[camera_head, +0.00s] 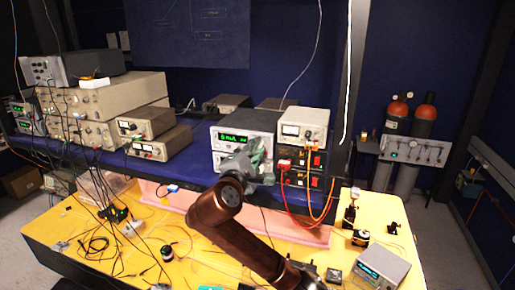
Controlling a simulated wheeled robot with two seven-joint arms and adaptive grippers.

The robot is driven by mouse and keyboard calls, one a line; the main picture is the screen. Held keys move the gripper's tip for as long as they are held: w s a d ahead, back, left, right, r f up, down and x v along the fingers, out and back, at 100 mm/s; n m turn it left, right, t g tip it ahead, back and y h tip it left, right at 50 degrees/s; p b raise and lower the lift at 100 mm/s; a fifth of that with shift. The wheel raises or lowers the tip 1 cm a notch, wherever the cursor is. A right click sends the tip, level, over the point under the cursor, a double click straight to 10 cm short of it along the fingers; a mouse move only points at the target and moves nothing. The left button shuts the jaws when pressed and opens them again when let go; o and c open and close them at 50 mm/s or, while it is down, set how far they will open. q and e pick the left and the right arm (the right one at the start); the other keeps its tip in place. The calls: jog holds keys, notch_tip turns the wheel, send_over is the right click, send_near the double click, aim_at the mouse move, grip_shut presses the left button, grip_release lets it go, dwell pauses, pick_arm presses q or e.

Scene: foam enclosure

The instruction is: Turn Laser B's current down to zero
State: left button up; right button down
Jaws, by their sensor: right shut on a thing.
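A laser controller (236,137) with a green lit display sits at the top of the middle instrument stack on the blue shelf. A second controller (218,160) with a similar front sits below it, partly covered by my arm. I cannot read which one is labelled Laser B. My right gripper (260,157) is at the right part of these fronts, with its fingers shut on a small control knob there. The knob is hidden behind the fingers, and the display value is too small to read. My left gripper is out of view.
To the right of the controllers stand a white meter box (304,122) and black supplies with red and orange cables (284,200) hanging close to my gripper. More instruments (110,95) fill the shelf's left. The yellow table (75,225) below holds cables, optics and a grey display box (383,266).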

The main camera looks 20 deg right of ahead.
jog(key=shift+f, duration=0.2)
jog(key=c, duration=2.2)
grip_release()
jog(key=shift+c, duration=0.2)
jog(key=o, duration=0.4)
jog(key=shift+a+r, duration=0.1)
jog(key=shift+a, duration=0.15)
jog(key=shift+o, duration=0.2)
jog(key=shift+d, duration=0.2)
jog(key=v, duration=1.2)
